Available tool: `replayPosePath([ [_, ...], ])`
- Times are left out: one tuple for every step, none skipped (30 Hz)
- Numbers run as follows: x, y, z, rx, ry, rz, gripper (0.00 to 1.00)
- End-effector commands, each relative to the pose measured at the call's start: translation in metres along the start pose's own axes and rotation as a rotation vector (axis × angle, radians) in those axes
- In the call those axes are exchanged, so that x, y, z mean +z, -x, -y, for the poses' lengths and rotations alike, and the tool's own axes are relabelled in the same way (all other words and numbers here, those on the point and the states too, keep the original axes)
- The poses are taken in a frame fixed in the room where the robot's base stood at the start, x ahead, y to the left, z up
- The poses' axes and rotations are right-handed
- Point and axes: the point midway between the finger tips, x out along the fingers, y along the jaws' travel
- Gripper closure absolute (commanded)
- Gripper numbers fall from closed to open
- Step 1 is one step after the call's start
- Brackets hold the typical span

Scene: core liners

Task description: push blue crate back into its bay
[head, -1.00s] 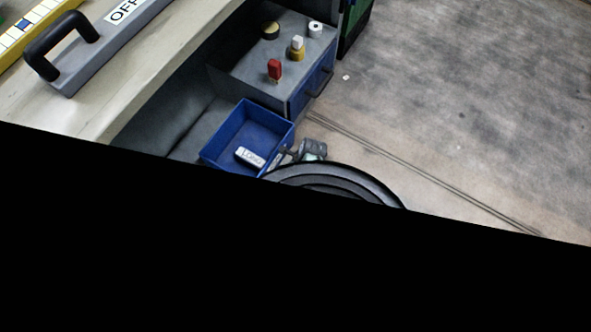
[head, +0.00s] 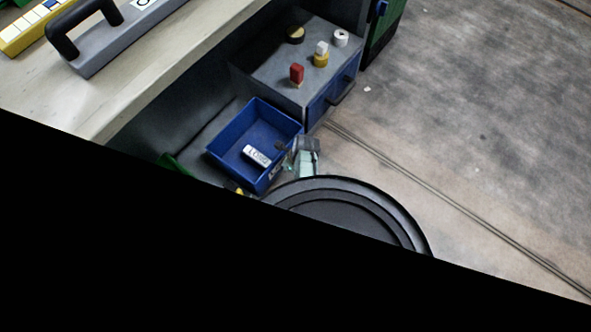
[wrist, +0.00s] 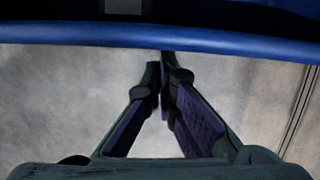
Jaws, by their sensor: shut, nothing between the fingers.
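The blue crate (head: 222,144) stands under the bench, left of a grey unit with a blue drawer front. A white labelled block (head: 256,156) lies inside it. My gripper (head: 285,156) is at the crate's front right side, partly hidden by my own dark round part. In the wrist view my gripper (wrist: 160,68) is shut and empty, its fingertips together just short of the crate's blue rim (wrist: 200,39). Whether the tips touch the crate, I cannot tell.
The grey unit (head: 270,75) carries a red piece (head: 296,74), a yellow-and-white piece (head: 321,55) and two rolls. The bench top (head: 130,85) overhangs at left. Open floor (head: 470,130) lies to the right. Black covers the lower part of the head view.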

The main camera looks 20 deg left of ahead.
Motion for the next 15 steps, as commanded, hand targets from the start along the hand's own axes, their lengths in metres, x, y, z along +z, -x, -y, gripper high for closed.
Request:
replayPosePath([
  [0.018, -0.004, 0.001, 0.000, 0.010, 0.002, 1.00],
  [0.026, -0.008, 0.001, 0.000, 0.008, 0.002, 1.00],
  [0.038, -0.012, 0.001, -0.001, 0.010, 0.002, 1.00],
  [0.046, -0.015, 0.001, -0.001, 0.010, 0.002, 1.00],
  [0.055, -0.018, 0.001, -0.001, 0.009, 0.002, 1.00],
  [0.065, -0.021, 0.001, -0.001, 0.008, 0.002, 1.00],
  [0.073, -0.024, 0.000, -0.001, 0.009, 0.002, 1.00],
  [0.079, -0.026, 0.000, 0.000, 0.008, 0.002, 1.00],
  [0.087, -0.028, 0.000, -0.001, 0.008, 0.002, 1.00],
  [0.092, -0.030, 0.000, 0.000, 0.006, 0.002, 1.00],
  [0.097, -0.031, 0.000, -0.001, 0.006, 0.002, 1.00],
  [0.101, -0.032, 0.000, -0.001, 0.005, 0.001, 1.00],
  [0.103, -0.032, 0.000, 0.000, 0.003, 0.001, 1.00],
  [0.105, -0.033, 0.000, 0.000, 0.003, 0.001, 1.00],
  [0.107, -0.033, -0.001, 0.000, 0.002, 0.001, 1.00],
])
